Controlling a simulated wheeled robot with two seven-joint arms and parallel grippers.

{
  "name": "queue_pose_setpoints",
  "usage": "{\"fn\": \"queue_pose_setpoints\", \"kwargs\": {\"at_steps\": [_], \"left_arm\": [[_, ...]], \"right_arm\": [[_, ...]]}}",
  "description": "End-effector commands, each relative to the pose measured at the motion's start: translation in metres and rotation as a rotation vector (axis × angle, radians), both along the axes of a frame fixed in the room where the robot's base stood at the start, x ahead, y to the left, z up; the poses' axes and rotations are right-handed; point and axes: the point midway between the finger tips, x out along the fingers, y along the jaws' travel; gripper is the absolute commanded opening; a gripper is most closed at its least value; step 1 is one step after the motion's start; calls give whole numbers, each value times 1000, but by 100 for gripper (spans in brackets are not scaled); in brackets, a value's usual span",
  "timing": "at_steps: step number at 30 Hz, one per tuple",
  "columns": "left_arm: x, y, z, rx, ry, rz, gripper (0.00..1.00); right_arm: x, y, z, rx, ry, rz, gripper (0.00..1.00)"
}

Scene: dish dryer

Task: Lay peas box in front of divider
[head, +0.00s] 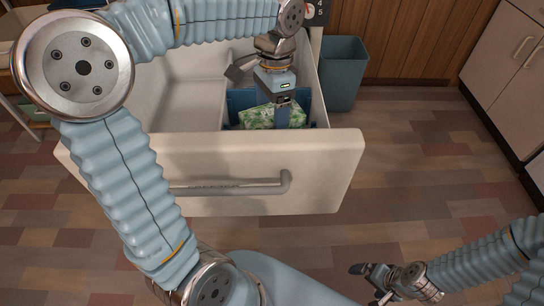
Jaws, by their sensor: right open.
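The peas box (257,117), with a green leafy pattern on white, lies low in the right part of the open drawer (330,142). A blue panel, which looks like the divider (238,98), stands right behind it. My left gripper (282,122) reaches down into the drawer at the box's right part and hides some of it. Whether its fingers grip the box or only touch it cannot be seen. My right gripper (366,284) is open and empty, low over the floor at the bottom right.
The drawer has a pale front with a grey bar handle (235,187). Its left part is empty. A teal bin (343,75) stands on the floor beyond the drawer's right side. Pale cabinets (510,60) line the right edge. The tiled floor between is clear.

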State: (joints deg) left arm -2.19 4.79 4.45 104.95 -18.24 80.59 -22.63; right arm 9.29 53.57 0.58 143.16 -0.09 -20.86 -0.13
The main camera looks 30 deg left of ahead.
Motion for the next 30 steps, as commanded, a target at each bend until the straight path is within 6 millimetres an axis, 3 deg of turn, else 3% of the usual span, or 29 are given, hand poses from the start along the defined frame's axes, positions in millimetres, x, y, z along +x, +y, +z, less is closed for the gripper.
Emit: {"fn": "queue_pose_setpoints", "kwargs": {"at_steps": [15, 25, 30], "left_arm": [[0, 0, -91, 0, 2, 0, 23], [0, 0, -119, 1, 2, 1, 23], [0, 0, -147, 0, 4, 0, 23]], "right_arm": [[2, -5, -16, -7, -4, -8, 100], [3, -6, -20, -9, -5, -11, 100], [3, -8, -25, -12, -6, -14, 100]]}}
